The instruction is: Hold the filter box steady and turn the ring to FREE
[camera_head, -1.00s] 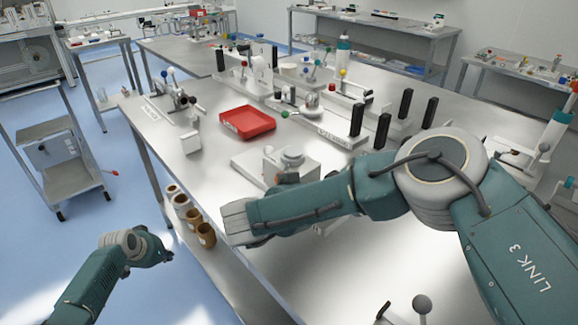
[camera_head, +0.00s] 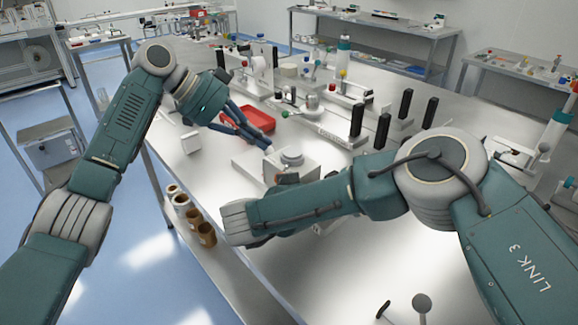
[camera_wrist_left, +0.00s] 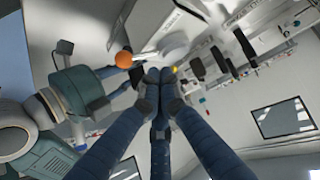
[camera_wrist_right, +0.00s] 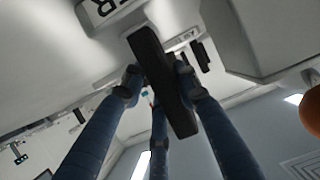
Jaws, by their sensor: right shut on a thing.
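The filter box (camera_head: 312,163) is a pale box on the steel table in the head view, with a round grey ring (camera_head: 292,156) on top. My right gripper (camera_wrist_right: 158,82) is shut around a black upright handle (camera_wrist_right: 150,48) at the box; my right forearm hides this in the head view. My left gripper (camera_head: 268,147) is just behind and left of the ring, fingertips together and empty in the left wrist view (camera_wrist_left: 158,76). No FREE mark is legible.
A red tray (camera_head: 262,118) lies behind my left fingers. Black posts (camera_head: 383,130) and fixtures with coloured knobs stand farther back. The front right tabletop is mostly clear.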

